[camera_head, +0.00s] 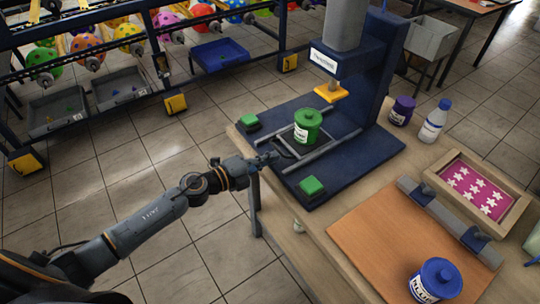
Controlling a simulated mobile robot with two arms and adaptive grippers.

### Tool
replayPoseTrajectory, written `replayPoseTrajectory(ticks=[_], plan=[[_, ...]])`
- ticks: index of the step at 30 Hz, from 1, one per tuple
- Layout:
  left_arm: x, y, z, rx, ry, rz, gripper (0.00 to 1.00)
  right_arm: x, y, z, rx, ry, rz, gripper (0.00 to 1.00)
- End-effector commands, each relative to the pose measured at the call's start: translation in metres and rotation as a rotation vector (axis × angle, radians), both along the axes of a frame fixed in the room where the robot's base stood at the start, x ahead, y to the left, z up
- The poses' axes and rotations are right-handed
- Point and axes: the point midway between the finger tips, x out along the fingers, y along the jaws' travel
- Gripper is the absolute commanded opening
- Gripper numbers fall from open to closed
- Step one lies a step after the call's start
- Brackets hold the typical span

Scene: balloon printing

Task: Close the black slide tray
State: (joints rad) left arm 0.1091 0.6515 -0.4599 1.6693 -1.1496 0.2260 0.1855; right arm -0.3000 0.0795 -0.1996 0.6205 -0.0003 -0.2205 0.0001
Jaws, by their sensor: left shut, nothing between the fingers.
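The black slide tray (286,141) sits between two grey rails on the blue base of the press (352,176). A green lidded pot (307,127) stands upright on the tray, in front of the press column and near the yellow press head (331,92). My left gripper (274,157) is shut and empty at the near left end of the tray, by its front edge. I cannot tell whether it touches the tray. My right gripper is not in view.
Green buttons (312,186) flank the rails. A blue pot (436,281), a squeegee bar (447,220) and a framed star screen (475,190) are on the table's right. A purple pot (402,111) and white bottle (434,121) stand behind.

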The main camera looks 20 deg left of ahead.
Motion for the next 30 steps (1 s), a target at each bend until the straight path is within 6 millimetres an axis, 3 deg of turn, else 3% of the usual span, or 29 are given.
replayPoseTrajectory(ticks=[11, 22, 30], plan=[[0.002, -0.002, 0.000, -0.001, 0.000, 0.000, 0.00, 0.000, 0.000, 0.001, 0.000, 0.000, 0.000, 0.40], [0.055, -0.042, 0.002, -0.004, -0.002, 0.001, 0.00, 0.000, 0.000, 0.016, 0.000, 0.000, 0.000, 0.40], [0.066, -0.052, 0.000, 0.000, 0.000, 0.000, 0.00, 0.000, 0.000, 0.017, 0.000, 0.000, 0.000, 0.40]])
